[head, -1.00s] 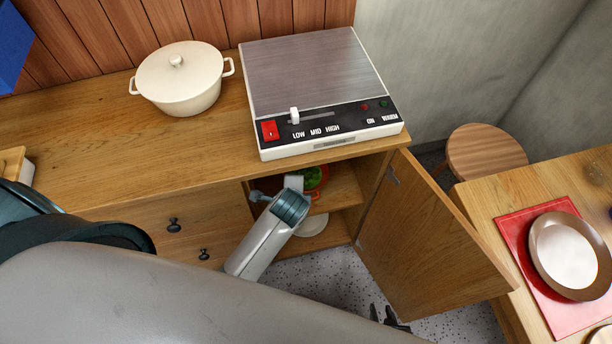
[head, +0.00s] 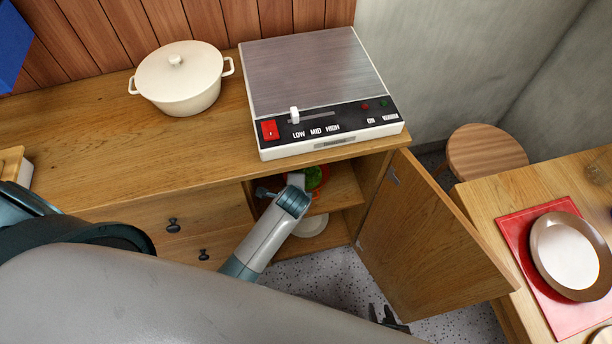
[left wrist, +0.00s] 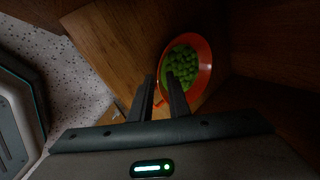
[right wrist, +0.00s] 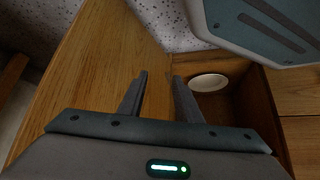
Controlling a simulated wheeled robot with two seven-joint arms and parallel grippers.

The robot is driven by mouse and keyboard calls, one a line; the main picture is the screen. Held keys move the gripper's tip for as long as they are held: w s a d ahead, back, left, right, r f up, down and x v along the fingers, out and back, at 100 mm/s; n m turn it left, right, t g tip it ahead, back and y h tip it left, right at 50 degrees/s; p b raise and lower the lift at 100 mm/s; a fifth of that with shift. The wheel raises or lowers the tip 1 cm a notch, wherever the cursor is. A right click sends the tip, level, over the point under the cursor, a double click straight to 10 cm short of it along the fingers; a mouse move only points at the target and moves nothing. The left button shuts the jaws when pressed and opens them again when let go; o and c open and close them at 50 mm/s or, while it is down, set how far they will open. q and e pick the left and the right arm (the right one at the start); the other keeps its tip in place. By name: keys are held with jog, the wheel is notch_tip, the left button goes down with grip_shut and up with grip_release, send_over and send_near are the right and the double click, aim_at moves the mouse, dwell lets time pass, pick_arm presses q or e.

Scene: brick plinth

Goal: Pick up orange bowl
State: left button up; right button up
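The orange bowl (left wrist: 203,82) holds green peas (left wrist: 180,68) and sits inside the open cabinet. In the head view the bowl (head: 322,183) shows only in part, behind my left wrist and under the counter. My left gripper (left wrist: 160,77) is at the bowl's near left rim. Its fingers are apart, with one overlapping the bowl's inside and the other left of the rim. I cannot tell whether they touch it. My right gripper (right wrist: 159,75) is open and empty, in front of the cabinet door; it also shows low in the head view (head: 388,316).
The cabinet door (head: 430,240) stands open to the right. A white plate (head: 310,225) lies on the lower shelf. On the counter are a hot plate (head: 315,75) and a white pot (head: 182,80). A table with a red mat (head: 520,225) is at right.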

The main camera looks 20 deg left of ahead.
aim_at(307, 178)
pick_arm(q)
jog(key=x, duration=0.4)
jog(key=shift+w+d+f, duration=0.1)
jog(key=shift+f, duration=0.1)
jog(key=shift+w, duration=0.1)
grip_shut()
pick_arm(e)
jog(key=shift+s+d+f, duration=0.15)
jog(key=shift+s+f, duration=0.1)
jog(key=shift+s, duration=0.15)
